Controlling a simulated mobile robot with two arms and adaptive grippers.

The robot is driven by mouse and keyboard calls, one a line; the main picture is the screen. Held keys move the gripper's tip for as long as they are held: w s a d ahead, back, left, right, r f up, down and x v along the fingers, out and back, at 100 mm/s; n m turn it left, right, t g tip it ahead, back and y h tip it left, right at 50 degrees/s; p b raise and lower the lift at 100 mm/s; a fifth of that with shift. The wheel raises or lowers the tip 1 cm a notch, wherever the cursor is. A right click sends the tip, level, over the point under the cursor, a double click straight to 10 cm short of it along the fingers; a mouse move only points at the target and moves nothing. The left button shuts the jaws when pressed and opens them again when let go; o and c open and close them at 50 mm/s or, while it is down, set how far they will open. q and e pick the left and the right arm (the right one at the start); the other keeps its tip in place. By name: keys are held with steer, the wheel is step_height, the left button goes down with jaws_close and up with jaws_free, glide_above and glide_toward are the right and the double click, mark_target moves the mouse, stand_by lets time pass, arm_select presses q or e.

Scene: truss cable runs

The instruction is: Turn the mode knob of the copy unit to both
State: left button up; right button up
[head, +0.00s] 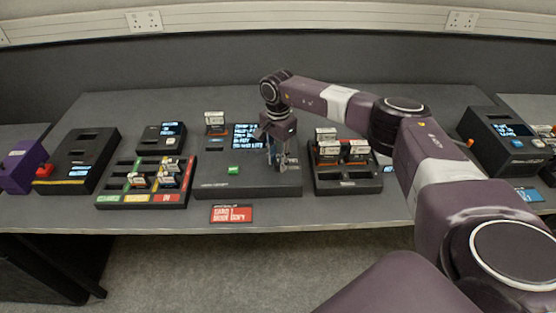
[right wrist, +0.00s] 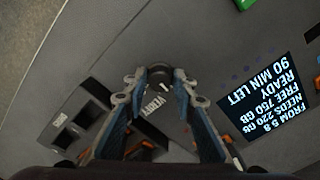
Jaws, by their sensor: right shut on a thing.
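The copy unit (head: 215,187) is the wide dark box in the middle of the table, with a lit text screen (head: 253,136) and a green button (head: 234,170). My right gripper (head: 282,162) reaches down over its right part. In the right wrist view, my right gripper (right wrist: 158,80) is shut on the round dark mode knob (right wrist: 159,73), one finger on each side. A label reading VERIFY (right wrist: 156,107) shows between the fingers. The knob's pointer and its other labels are not clear. My left gripper is not in view.
A black dock with cards (head: 348,187) stands close right of the unit. A tray with coloured sections (head: 145,198) and a small screen box (head: 162,138) stand left. A red sign (head: 231,214) lies in front. A card (head: 215,123) stands at the unit's back left.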

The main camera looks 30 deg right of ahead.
steer(key=m+b, duration=0.1)
steer(key=m, duration=0.2)
steer(key=shift+m, duration=0.4)
steer(key=m, duration=0.9)
steer(key=shift+b, duration=0.3)
steer(key=m, duration=0.4)
steer(key=shift+r+m, duration=0.1)
steer(key=shift+m, duration=0.3)
steer(key=shift+w, duration=0.1)
steer(key=o, duration=1.2)
steer(key=shift+c, duration=0.2)
